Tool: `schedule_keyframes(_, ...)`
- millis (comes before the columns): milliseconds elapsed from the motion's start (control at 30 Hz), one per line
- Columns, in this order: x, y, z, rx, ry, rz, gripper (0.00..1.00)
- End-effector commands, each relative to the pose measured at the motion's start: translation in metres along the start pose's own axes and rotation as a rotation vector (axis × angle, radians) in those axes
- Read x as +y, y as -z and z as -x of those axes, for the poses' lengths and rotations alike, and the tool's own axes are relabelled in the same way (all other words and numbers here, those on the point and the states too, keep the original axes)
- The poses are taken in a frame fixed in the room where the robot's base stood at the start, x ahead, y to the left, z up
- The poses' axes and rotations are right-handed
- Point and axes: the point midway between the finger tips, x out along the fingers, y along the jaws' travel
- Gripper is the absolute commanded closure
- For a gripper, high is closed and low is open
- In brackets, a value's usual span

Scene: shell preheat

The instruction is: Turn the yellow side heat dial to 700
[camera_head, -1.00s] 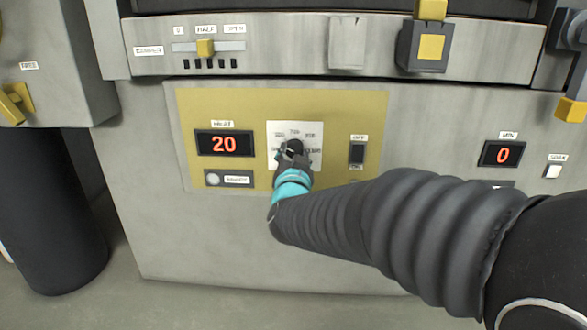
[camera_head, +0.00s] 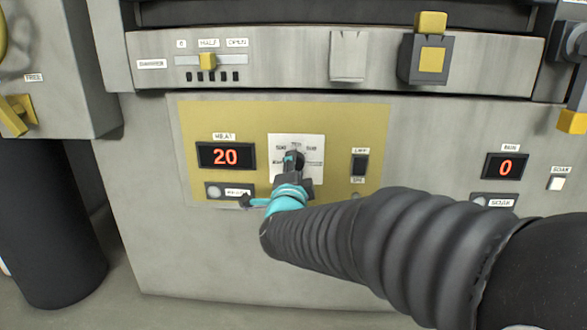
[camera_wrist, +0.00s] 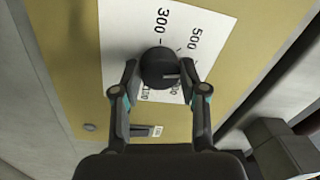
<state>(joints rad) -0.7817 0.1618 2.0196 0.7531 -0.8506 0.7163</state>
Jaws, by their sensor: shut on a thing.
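The heat dial (camera_wrist: 160,66) is a round black knob on a white scale plate (camera_wrist: 115,30) in the yellow panel. In the wrist view its pale mark points to the right of the picture. The scale figures 300 and 500 can be read there; others are partly hidden by the knob and fingers. My gripper (camera_wrist: 160,74) is shut on the dial, one finger on each side. In the head view my gripper (camera_head: 292,164) covers most of the dial. The heat display (camera_head: 226,156) reads 20.
A small switch (camera_head: 360,165) is right of the dial, and a labelled button (camera_head: 214,190) is below the display. A damper slider (camera_head: 207,61) sits above. Another display (camera_head: 505,167) at right reads 0.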

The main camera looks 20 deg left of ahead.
Motion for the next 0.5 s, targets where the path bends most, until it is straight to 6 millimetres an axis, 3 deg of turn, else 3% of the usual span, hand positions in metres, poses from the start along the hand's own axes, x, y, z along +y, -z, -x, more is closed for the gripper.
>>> schedule_keyframes(500,0.0001,-0.0008,0.0001,0.015,-0.005,-0.223,0.92)
